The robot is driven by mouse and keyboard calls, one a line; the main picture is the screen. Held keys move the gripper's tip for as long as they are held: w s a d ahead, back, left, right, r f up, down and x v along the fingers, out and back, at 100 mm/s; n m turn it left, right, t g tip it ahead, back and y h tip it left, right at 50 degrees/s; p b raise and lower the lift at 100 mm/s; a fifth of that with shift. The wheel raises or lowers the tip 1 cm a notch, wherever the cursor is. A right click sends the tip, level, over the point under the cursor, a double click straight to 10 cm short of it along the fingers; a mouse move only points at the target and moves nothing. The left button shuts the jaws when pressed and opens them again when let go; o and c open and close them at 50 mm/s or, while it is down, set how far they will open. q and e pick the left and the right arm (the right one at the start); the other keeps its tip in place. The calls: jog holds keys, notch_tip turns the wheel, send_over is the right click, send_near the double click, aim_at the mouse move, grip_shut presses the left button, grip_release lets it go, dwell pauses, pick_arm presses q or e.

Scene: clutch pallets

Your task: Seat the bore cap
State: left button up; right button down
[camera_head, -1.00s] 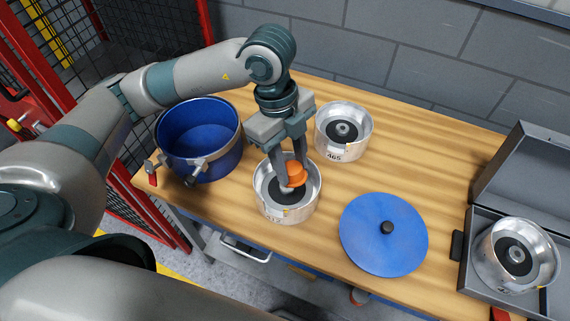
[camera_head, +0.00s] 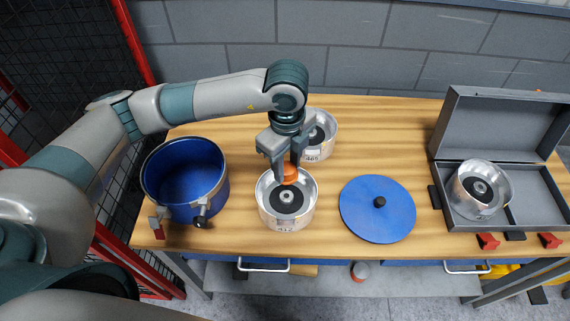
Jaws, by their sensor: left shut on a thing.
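The orange bore cap (camera_head: 290,174) is held between the fingers of my left gripper (camera_head: 286,174), which points down. The cap shows over the far inner side of a silver clutch drum (camera_head: 288,219) on the table, whose number label is hard to read. That drum's dark disc and pale centre hub with its bore (camera_head: 286,197) are in clear view, nearer than the cap. I cannot tell how high the cap is above the disc. The gripper fingers partly hide the cap. My right gripper is not in view.
A blue pot (camera_head: 183,207) stands left of the drum, a flat blue lid (camera_head: 377,222) lies right. A second drum (camera_head: 322,142), labelled 465, stands behind my gripper. A third drum (camera_head: 482,191) sits in an open grey case (camera_head: 525,215). The back middle of the wooden table (camera_head: 385,130) is clear.

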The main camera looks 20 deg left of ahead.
pick_arm(q)
jog(key=shift+d, duration=0.1)
jog(key=shift+f, duration=0.15)
jog(key=shift+f+b, duration=0.5)
jog(key=shift+f, duration=0.25)
jog(key=shift+f+b, duration=0.8)
jog(key=shift+f, duration=0.8)
jog(key=shift+b, duration=0.45)
jog(key=shift+f+b, duration=0.35)
jog(key=shift+b, duration=0.1)
jog(key=shift+f, duration=0.2)
jog(key=shift+f+b, duration=0.2)
jog(key=shift+b, duration=0.15)
dwell(0.7)
